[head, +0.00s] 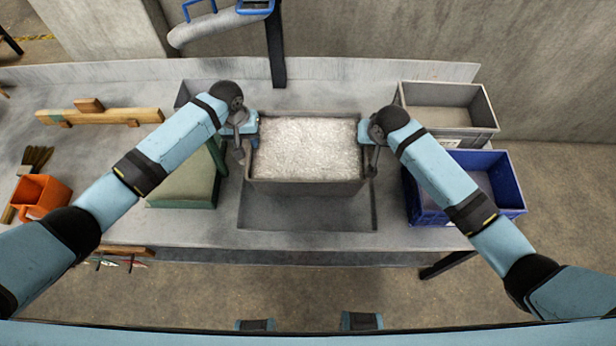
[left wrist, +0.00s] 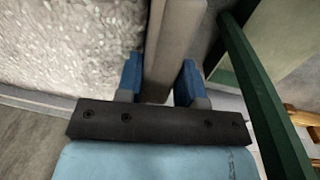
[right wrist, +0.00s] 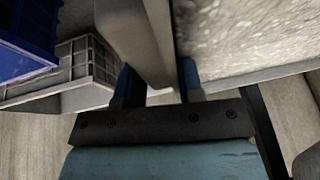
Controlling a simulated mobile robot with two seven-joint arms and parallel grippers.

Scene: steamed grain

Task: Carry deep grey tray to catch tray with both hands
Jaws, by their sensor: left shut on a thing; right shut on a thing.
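The deep grey tray (head: 305,187) is full of pale, whitish grain (head: 306,147) and looks about level. My left gripper (head: 242,146) is shut on its left side wall; the left wrist view shows that wall (left wrist: 172,45) between the blue fingers (left wrist: 158,82). My right gripper (head: 372,150) is shut on its right side wall, which runs between the fingers in the right wrist view (right wrist: 157,85). A shallow grey tray (head: 306,215), seemingly the catch tray, lies on the bench, partly hidden behind the deep tray. The gap between them is hard to judge.
A green-framed box (head: 182,190) stands close to my left gripper. A blue crate (head: 465,215) and a grey crate (head: 448,137) stand at the right. An orange container (head: 40,197) and a wooden piece (head: 100,116) are at the left. A dark post (head: 276,50) rises behind.

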